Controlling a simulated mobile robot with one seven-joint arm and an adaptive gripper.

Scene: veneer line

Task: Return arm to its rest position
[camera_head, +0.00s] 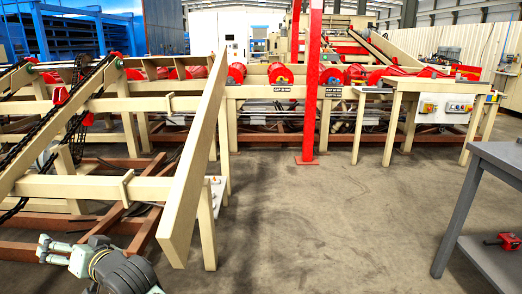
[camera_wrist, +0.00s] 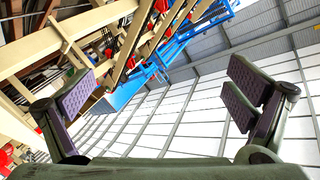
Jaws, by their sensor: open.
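My gripper (camera_wrist: 162,97) is open and empty in the wrist view, with its two dark padded fingers spread wide at left and right. Nothing lies between the fingers except distant background. In the head view my gripper (camera_head: 42,250) shows small at the lower left, at the end of my grey-green arm, whose lower part is cut off by the frame. It is close to the beige conveyor frame (camera_head: 190,170) in the picture. I cannot tell whether they touch.
Brown steel rails (camera_head: 90,225) and dark chains (camera_head: 75,130) lie around the conveyor at left. A red post (camera_head: 311,90) stands mid-floor. A grey table (camera_head: 495,160) stands at right, with a red tool (camera_head: 503,241) on its lower shelf. The concrete floor (camera_head: 320,230) between is clear.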

